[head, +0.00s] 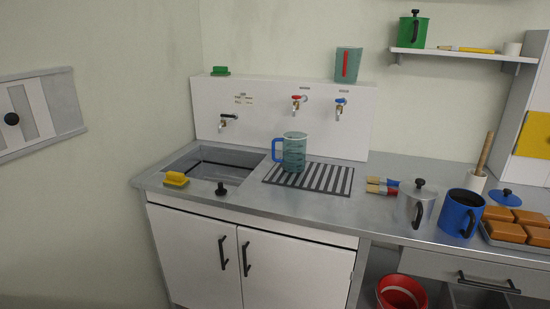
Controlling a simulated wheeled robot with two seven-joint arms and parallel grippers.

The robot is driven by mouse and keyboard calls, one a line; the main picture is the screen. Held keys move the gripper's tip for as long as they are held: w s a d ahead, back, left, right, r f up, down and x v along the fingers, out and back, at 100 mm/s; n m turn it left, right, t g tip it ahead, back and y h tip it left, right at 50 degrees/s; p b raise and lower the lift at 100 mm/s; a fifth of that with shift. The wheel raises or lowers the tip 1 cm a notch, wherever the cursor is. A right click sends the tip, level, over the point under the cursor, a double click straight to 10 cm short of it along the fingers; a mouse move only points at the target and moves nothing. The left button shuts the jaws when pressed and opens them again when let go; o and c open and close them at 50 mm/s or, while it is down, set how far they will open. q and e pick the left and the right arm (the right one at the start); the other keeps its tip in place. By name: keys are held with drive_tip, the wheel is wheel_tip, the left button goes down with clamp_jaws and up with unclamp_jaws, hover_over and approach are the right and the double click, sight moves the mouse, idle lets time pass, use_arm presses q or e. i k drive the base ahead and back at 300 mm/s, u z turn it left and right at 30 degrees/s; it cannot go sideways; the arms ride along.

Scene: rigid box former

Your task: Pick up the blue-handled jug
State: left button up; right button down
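The blue-handled jug (295,150) is a clear teal jug standing upright on the striped drain mat (338,184), to the right of the sink. Its blue handle (277,149) points left, toward the sink basin. Neither of my grippers shows in the head view.
The sink basin (213,162) has a yellow sponge (176,178) and a black knob (221,188) at its front edge. Taps (298,104) hang on the panel behind the jug. To the right stand a lidded metal pot (417,208) and a blue pot (460,213). A red-handled jug (347,65) stands on the panel top.

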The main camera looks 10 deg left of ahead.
sight(294, 143)
drive_tip(key=u, duration=0.3)
drive_tip(key=i, duration=0.5)
drive_tip(key=k, duration=0.8)
drive_tip(key=u, duration=2.95)
drive_tip(key=i, duration=0.1)
drive_tip(key=z, duration=2.2)
drive_tip(key=i, duration=1)
drive_tip(key=z, duration=1.05)
drive_tip(key=i, duration=0.55)
drive_tip(key=z, duration=0.6)
